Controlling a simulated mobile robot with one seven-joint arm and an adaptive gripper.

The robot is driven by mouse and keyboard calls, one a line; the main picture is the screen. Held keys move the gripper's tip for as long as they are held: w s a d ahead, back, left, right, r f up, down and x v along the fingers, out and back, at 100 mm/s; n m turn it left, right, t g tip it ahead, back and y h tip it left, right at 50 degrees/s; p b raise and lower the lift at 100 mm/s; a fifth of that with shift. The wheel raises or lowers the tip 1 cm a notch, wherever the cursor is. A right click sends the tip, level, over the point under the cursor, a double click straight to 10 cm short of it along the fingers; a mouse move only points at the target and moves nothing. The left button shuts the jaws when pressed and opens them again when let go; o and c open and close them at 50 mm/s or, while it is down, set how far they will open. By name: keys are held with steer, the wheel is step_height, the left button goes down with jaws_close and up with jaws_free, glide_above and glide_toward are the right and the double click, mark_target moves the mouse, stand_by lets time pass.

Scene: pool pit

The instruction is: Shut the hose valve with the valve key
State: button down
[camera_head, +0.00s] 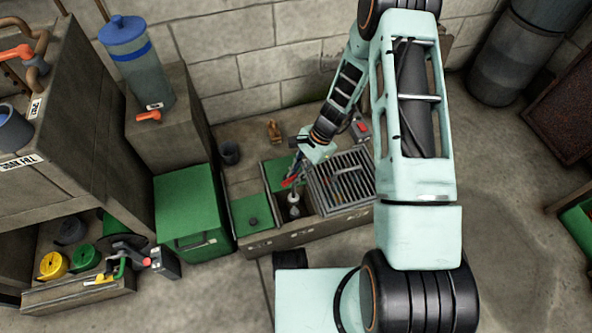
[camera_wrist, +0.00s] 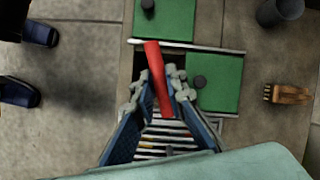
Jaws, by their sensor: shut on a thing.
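My gripper (camera_head: 297,170) reaches down over the floor box and is shut on a red bar (camera_head: 290,182), which looks like the handle of the valve key. In the wrist view the red bar (camera_wrist: 153,70) lies between the fingertips (camera_wrist: 160,88) and sticks out past them, tilted. Below it in the head view, a pale grey fitting (camera_head: 294,207) stands in the open compartment; it may be the hose valve or the key's lower end. I cannot tell whether the key touches the valve. The wrist view does not show the fitting.
Green lids (camera_head: 252,212) and a slatted grate (camera_head: 343,182) flank the open compartment. A dark cup (camera_head: 229,152) and a wooden brush (camera_head: 273,131) stand behind the box. A green chest (camera_head: 186,205) is at left. Dark blue objects (camera_wrist: 40,33) lie on the floor.

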steer(key=n, duration=0.2)
steer(key=n+g+h+b, duration=0.1)
steer(key=n, duration=0.1)
steer(key=n+g, duration=0.1)
steer(key=n, duration=0.1)
steer(key=shift+w+a+f+b, duration=0.15)
steer(key=shift+w+f+b, duration=0.05)
steer(key=shift+f+b, duration=0.1)
steer(key=n+h+b, duration=0.1)
steer(key=n, duration=0.2)
steer(key=n+g+h+b, duration=0.1)
steer(key=n, duration=0.3)
steer(key=shift+a+h, duration=0.2)
steer(key=shift+h, duration=0.2)
step_height(320, 180, down, 2)
steer(key=shift+d+f+b, duration=0.1)
steer(key=shift+d+b, duration=0.05)
steer(key=shift+b, duration=0.65)
steer(key=shift+f, duration=1.2)
